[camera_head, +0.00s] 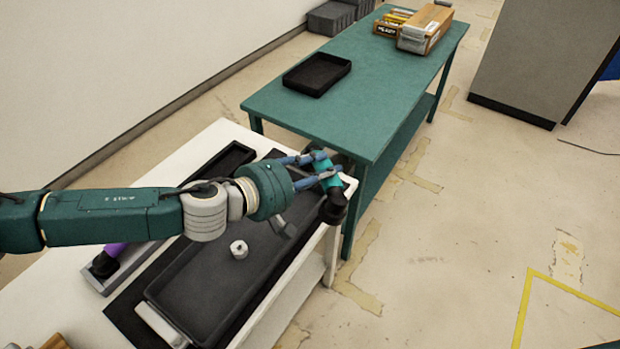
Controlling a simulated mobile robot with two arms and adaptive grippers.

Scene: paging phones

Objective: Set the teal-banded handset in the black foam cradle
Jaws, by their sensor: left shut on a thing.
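The teal-banded handset (333,204) is a dark stick with a teal band and a round black near end. My left gripper (318,170) reaches in from the left, with blue fingers shut on the handset's teal part, over the far right corner of the white table. I cannot tell whether the handset touches anything below. A narrow black rectangular holder (216,162) lies at the white table's far left and looks empty; it may be the black foam cradle. The arm hides part of the table near it. My right gripper is not in view.
A large dark tray (215,292) with a small white nut-like piece (239,249) fills the table's middle. A purple handset (113,249) lies in a grey holder at left. A teal table (370,85) behind bears a black tray (316,74) and boxes (425,28).

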